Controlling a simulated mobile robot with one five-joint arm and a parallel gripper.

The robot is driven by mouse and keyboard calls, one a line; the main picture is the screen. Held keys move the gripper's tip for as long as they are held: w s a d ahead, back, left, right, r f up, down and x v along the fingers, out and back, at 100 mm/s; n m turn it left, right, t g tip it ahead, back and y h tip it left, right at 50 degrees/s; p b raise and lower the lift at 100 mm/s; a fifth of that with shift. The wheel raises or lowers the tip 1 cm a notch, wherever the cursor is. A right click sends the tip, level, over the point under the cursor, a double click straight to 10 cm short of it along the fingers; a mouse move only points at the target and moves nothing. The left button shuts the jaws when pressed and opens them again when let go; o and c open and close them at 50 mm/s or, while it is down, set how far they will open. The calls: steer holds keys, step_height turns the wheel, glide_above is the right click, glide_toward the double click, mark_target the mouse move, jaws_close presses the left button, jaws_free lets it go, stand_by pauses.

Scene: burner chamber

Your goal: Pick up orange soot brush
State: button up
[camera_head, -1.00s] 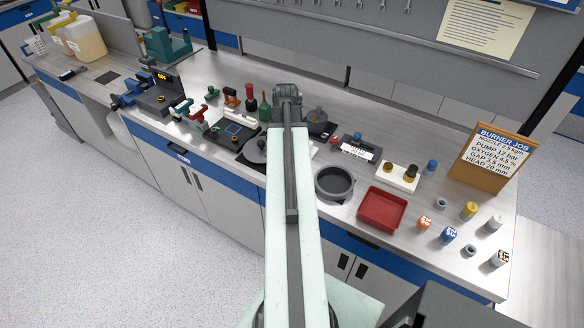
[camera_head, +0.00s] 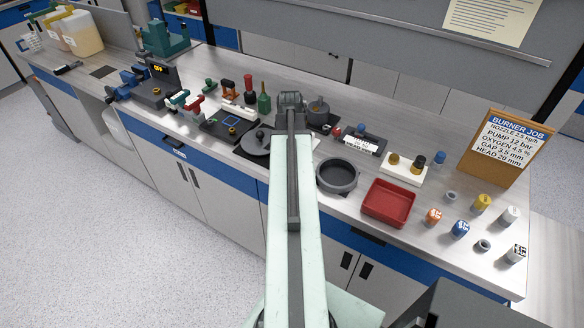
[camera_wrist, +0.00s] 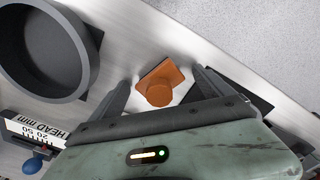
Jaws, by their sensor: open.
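The orange soot brush (camera_wrist: 162,82) shows in the wrist view as an orange block with a round knob, lying on the metal counter. It sits between the two spread fingers of my gripper (camera_wrist: 161,79), apart from both as far as I can see. My gripper is open and empty. In the head view my gripper (camera_head: 290,100) is over the counter, its fingers not visible, and my arm hides the brush.
A grey round pan (camera_wrist: 45,45) is close left in the wrist view, also in the head view (camera_head: 337,188). A labelled gauge (camera_wrist: 35,130) lies below it. A dark plate (camera_wrist: 250,88) is right.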

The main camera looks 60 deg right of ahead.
steer(key=shift+r, duration=0.1)
steer(key=shift+c, duration=1)
steer(key=c, duration=1.4)
step_height(320, 180, up, 10)
steer(key=p, duration=1)
steer(key=shift+r, duration=0.15)
steer(key=shift+c, duration=0.2)
